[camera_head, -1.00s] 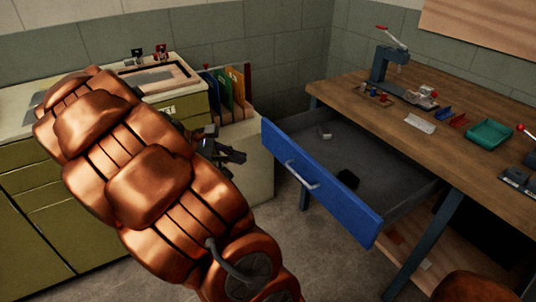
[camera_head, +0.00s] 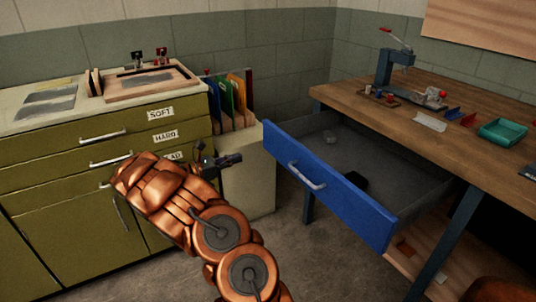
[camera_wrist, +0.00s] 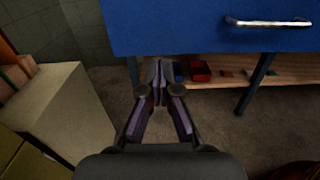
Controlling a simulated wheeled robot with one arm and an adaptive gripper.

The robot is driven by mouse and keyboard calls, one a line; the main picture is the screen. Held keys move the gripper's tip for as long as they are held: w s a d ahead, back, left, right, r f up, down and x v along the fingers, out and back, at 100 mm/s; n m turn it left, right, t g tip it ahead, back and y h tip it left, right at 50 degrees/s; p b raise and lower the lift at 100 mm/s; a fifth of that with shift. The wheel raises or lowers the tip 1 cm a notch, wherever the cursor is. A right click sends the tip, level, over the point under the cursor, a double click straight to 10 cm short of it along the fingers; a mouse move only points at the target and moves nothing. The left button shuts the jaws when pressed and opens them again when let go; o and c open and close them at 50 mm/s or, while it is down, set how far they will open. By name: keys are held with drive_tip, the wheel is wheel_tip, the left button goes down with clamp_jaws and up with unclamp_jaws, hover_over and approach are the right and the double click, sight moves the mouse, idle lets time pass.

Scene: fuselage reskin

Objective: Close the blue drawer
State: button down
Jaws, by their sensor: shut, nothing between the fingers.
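The blue drawer (camera_head: 335,190) is pulled far out from under the wooden workbench on the right. It has a silver bar handle (camera_head: 306,176) on its front.
The wooden workbench (camera_head: 345,98) carries a press (camera_head: 394,68) and a teal tray (camera_head: 503,132). A green cabinet (camera_head: 60,160) stands at left, beside a cream bin (camera_head: 248,180) holding folders. Bare floor (camera_head: 300,250) lies before the drawer. A shelf (camera_wrist: 215,85) sits beneath the bench.

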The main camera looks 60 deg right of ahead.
sight(276, 146)
drive_tip(key=x, duration=0.6)
drive_tip(key=b+x, duration=0.1)
drive_tip(key=x, duration=0.5)
drive_tip(key=shift+s+d+f, duration=0.1)
drive_tip(key=shift+d+f, duration=0.1)
drive_tip(key=shift+d, duration=0.15)
drive_tip(key=shift+s+d, duration=0.3)
drive_tip(key=shift+d, duration=0.25)
drive_tip(key=shift+d, duration=0.1)
